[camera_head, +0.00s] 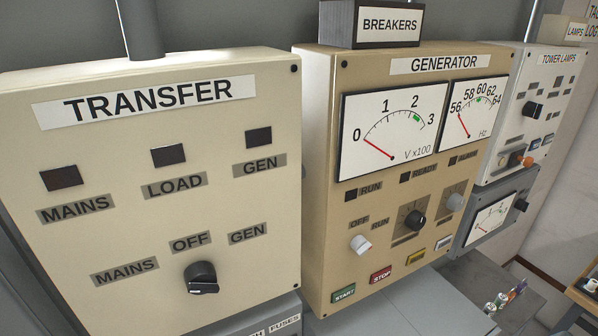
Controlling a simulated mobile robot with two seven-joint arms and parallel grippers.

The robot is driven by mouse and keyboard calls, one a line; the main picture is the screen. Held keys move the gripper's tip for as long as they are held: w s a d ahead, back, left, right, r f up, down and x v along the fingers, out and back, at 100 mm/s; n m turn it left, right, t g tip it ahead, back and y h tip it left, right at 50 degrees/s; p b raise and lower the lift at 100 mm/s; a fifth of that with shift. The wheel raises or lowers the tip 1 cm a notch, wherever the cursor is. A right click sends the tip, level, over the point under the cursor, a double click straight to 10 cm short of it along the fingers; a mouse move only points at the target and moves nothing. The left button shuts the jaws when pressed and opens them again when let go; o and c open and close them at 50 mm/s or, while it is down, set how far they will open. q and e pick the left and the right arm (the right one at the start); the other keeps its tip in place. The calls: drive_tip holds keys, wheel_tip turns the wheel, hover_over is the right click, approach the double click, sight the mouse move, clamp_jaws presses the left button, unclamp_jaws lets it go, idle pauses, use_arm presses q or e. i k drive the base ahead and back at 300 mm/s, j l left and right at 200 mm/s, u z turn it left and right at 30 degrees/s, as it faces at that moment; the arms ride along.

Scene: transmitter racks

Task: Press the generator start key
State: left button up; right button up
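The generator panel (322,200) is a tan box right of centre in the head view. Its green start key (344,293) sits at the lower left of the panel face. The red stop key (380,274) is to its right, with a yellow key (415,257) further right. Above the start key is a white knob (361,244) under the labels OFF and RUN. Both meter needles rest at the low end of their scales, and the RUN lamp (351,196) looks dark. Neither of my grippers is in view.
The cream transfer panel (130,220) with a black knob (201,278) fills the left. The tower lamps panel (560,90) is at the right, above a grey meter box (480,240). A breakers box (340,22) tops the generator panel. Small cans (497,302) stand low at right.

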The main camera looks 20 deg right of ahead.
sight(348, 293)
drive_tip(key=z, duration=0.9)
drive_tip(key=i+l, duration=0.15)
